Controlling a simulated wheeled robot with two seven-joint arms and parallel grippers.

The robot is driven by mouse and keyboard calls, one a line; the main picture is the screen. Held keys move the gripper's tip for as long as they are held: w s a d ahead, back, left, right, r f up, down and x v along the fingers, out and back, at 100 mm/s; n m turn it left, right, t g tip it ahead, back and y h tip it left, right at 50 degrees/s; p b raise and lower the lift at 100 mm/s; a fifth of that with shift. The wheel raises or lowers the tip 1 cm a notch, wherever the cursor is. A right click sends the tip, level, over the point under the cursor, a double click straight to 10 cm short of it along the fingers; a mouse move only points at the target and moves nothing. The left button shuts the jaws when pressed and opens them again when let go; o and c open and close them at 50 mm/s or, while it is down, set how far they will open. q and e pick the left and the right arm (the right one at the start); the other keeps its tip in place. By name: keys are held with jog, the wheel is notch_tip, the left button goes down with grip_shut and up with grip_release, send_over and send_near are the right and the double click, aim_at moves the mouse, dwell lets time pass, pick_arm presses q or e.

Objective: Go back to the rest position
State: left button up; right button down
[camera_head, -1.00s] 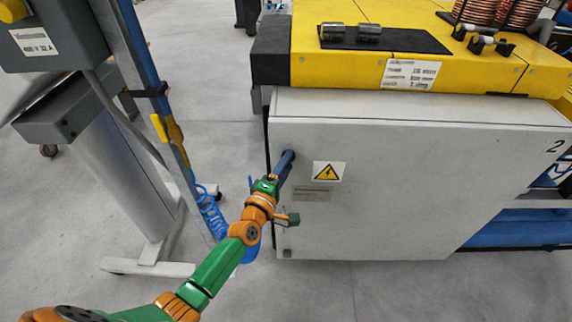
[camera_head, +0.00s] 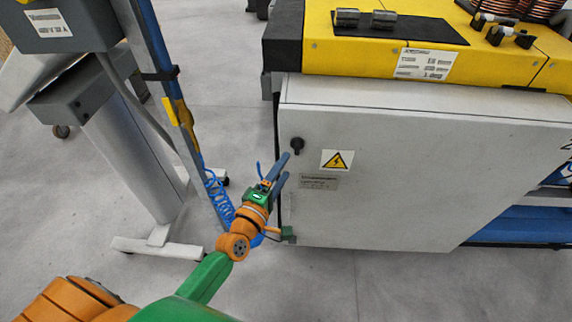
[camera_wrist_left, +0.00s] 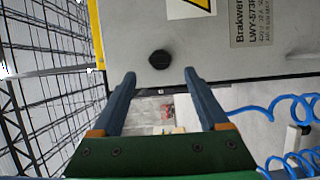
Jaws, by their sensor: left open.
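My left gripper (camera_head: 283,168) is open and empty, with two blue fingers held apart in front of the grey cabinet door. The black round knob (camera_head: 297,145) on that door is just beyond the fingertips in the head view. In the left wrist view, the open left gripper (camera_wrist_left: 159,77) shows from behind. The knob (camera_wrist_left: 160,59) stands beyond the fingers, between and above the tips, clear of both. My right gripper is not in view.
The grey cabinet (camera_head: 420,170) fills the right side under a yellow bench top (camera_head: 430,62). A grey stand (camera_head: 130,160) with a blue coiled hose (camera_head: 217,195) is to the left. Bare floor lies between them and in front.

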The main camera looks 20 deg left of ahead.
pick_arm(q)
jog(key=shift+w, duration=0.1)
jog(key=shift+f, duration=0.1)
jog(key=s+f+m+g, duration=0.4)
jog(key=s+f, duration=0.1)
jog(key=f, duration=0.6)
jog(key=s+f+m+g, duration=0.4)
jog(key=s+f, duration=0.1)
jog(key=f, duration=0.6)
jog(key=s+a+f+m+g+y, duration=0.1)
jog(key=s+f+m+g, duration=0.3)
jog(key=s, duration=1)
jog(key=s+a+f+m+g, duration=0.1)
jog(key=s+f+m+g, duration=0.4)
jog(key=s+f, duration=0.5)
jog(key=s+m, duration=0.2)
jog(key=s, duration=0.2)
jog(key=shift+a+f+y, duration=0.2)
jog(key=shift+f+y, duration=0.05)
jog(key=shift+y, duration=0.15)
